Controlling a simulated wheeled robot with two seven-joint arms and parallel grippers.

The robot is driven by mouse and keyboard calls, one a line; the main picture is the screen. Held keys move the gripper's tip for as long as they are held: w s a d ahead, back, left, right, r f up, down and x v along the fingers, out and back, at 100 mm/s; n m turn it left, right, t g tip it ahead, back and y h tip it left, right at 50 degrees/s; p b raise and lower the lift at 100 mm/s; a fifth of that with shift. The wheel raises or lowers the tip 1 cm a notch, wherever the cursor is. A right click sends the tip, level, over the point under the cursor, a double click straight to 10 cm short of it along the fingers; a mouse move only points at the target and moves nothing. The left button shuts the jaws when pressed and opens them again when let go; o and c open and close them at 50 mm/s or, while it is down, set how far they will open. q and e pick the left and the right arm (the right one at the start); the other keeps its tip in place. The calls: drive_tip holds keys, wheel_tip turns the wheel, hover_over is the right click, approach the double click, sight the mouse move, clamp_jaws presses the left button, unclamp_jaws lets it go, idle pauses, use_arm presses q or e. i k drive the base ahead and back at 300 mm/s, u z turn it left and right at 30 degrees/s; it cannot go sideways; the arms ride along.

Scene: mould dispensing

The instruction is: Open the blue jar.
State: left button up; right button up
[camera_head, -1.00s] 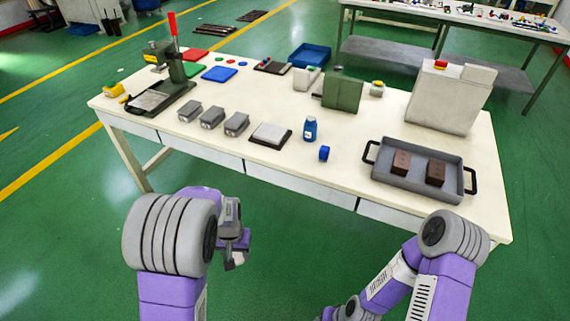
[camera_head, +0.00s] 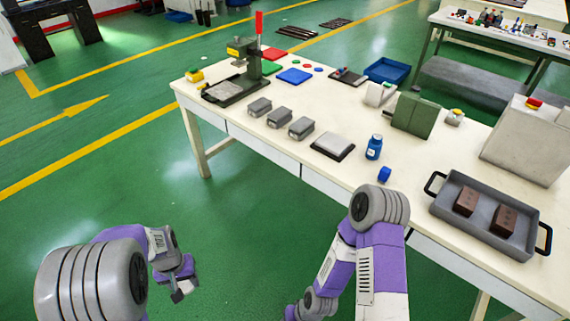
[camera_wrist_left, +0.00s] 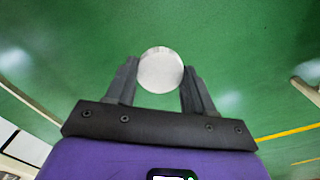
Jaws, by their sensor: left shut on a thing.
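The blue jar (camera_head: 374,147) stands upright near the front edge of the table, with a pale label on its side. I cannot tell from here whether its top is closed. My left gripper (camera_head: 181,290) hangs over the green floor, left of the table and well apart from the jar. In the left wrist view its fingers (camera_wrist_left: 160,82) are shut on a round, pale grey disc-like thing (camera_wrist_left: 160,70), seen end-on. My right arm reaches in at the bottom centre, but its gripper is not in view.
A small blue round piece (camera_head: 384,174) lies near the jar. A grey tray (camera_head: 467,215) with two brown blocks is to the right. A black-edged pad (camera_head: 332,146) and several grey blocks are to the left. A green press (camera_head: 240,85) stands at the far left end.

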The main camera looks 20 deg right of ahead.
sight(375, 144)
drive_tip(key=i, duration=1.1)
drive_tip(key=z, duration=1.25)
